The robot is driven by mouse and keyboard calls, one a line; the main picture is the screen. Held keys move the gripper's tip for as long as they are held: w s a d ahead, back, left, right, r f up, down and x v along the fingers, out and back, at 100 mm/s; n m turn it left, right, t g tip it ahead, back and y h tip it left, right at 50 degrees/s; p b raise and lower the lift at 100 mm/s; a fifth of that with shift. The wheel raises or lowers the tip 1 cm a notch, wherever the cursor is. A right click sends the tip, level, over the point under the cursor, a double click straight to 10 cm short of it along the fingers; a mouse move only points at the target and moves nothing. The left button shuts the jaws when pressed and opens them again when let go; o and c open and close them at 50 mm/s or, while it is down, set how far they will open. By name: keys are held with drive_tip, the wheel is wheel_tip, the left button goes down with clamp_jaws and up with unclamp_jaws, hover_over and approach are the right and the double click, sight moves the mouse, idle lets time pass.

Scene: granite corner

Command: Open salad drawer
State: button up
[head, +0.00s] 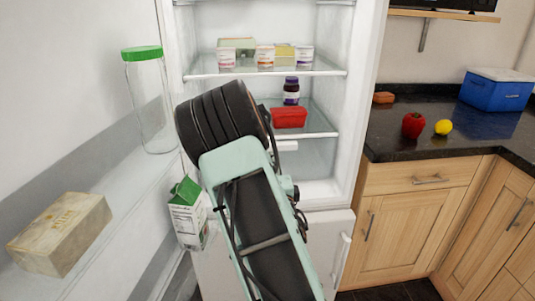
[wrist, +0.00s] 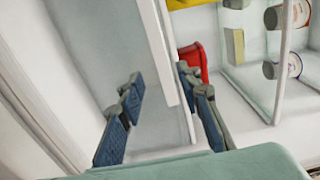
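The salad drawer (head: 312,160) is the pale translucent front low in the open fridge, below the glass shelf. A white handle-like strip (head: 283,146) shows at its top beside my arm. In the wrist view the drawer's pale front (wrist: 95,45) fills the left part, with the white strip (wrist: 158,50) along its edge. My gripper (wrist: 168,98) is open, with its blue-padded fingers apart on either side of the strip's line. Nothing is between the pads that I can make out; contact with the strip cannot be told. In the head view my arm hides the gripper.
A red container (head: 289,117) and a dark jar (head: 291,91) stand on the shelf above the drawer. The open fridge door at left holds a carton (head: 188,213), a glass jar (head: 148,100) and a block (head: 60,233). A counter (head: 390,125) stands right.

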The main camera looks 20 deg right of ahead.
drive_tip(key=x, duration=0.8)
drive_tip(key=shift+s, duration=0.1)
drive_tip(key=shift+c, duration=0.7)
drive_tip(key=shift+a+f, duration=0.1)
clamp_jaws()
